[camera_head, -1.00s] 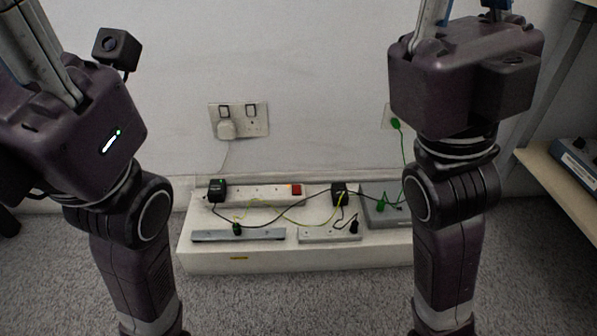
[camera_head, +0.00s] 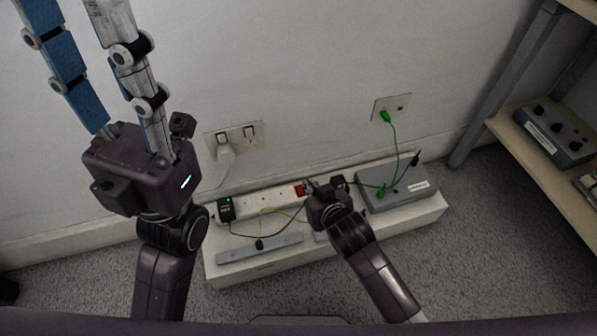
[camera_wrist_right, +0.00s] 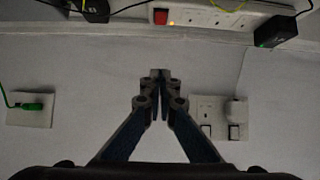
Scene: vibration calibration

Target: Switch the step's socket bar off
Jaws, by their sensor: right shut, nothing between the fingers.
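The white socket bar (camera_head: 262,202) lies along the back of the white step (camera_head: 275,262). Its red switch (camera_head: 300,189) is at the right end; it also shows in the right wrist view (camera_wrist_right: 160,16) with a small amber light beside it. My right gripper (camera_head: 310,185) is shut and empty, with its fingers close to the switch in the head view. In the right wrist view its fingertips (camera_wrist_right: 160,76) show against the wall, apart from the switch. My left gripper is at the upper left with its fingers spread, tips cut off by the frame.
Black plugs with cables (camera_head: 227,208) sit on the bar. A grey box (camera_head: 400,193) with a green lead stands at the step's right end, and a grey strip (camera_head: 265,248) lies in front. Wall sockets (camera_head: 236,140) are above. A shelf (camera_head: 540,165) stands at right.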

